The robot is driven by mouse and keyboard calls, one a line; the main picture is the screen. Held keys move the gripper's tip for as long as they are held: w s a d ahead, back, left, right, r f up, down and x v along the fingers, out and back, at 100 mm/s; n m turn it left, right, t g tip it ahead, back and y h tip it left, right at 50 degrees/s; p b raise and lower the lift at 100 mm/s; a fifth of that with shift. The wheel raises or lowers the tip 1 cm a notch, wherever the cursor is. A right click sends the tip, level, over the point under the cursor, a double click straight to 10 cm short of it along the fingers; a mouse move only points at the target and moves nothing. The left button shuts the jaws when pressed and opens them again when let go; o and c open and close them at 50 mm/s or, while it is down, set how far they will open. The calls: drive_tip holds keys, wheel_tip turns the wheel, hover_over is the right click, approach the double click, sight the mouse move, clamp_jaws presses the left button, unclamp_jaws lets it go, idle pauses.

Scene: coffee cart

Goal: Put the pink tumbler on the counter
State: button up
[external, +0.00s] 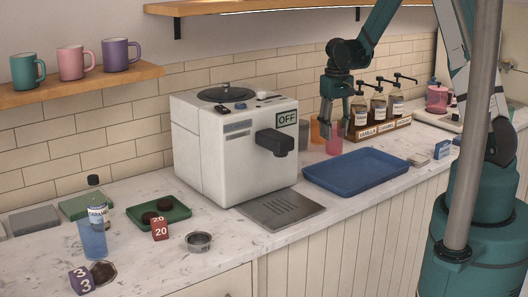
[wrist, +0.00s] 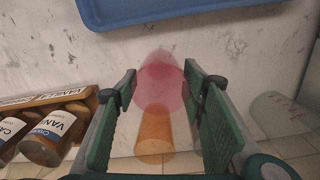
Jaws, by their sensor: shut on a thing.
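The pink tumbler (external: 334,141) is translucent and is at the back of the counter, behind the blue tray. My gripper (external: 336,122) reaches down from above and is shut around it. In the wrist view the pink tumbler (wrist: 160,88) lies between the two green fingers of my gripper (wrist: 160,95). I cannot tell whether its base touches the counter (external: 262,262). An orange tumbler (external: 316,131) stands close beside it; in the wrist view it (wrist: 153,140) shows just below the pink one.
A blue tray (external: 355,172) lies in front of the pink tumbler. Syrup bottles in a wooden rack (external: 378,131) stand close on the right. The white coffee machine (external: 205,155) is on the left. A clear tumbler (wrist: 280,115) shows at the wrist view's right.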

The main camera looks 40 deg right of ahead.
drive_tip(key=shift+f, duration=0.15)
drive_tip(key=o, duration=1)
drive_tip(key=shift+r, duration=0.25)
wheel_tip(320, 180, up, 12)
drive_tip(key=shift+a+f, duration=0.1)
idle(0.6)
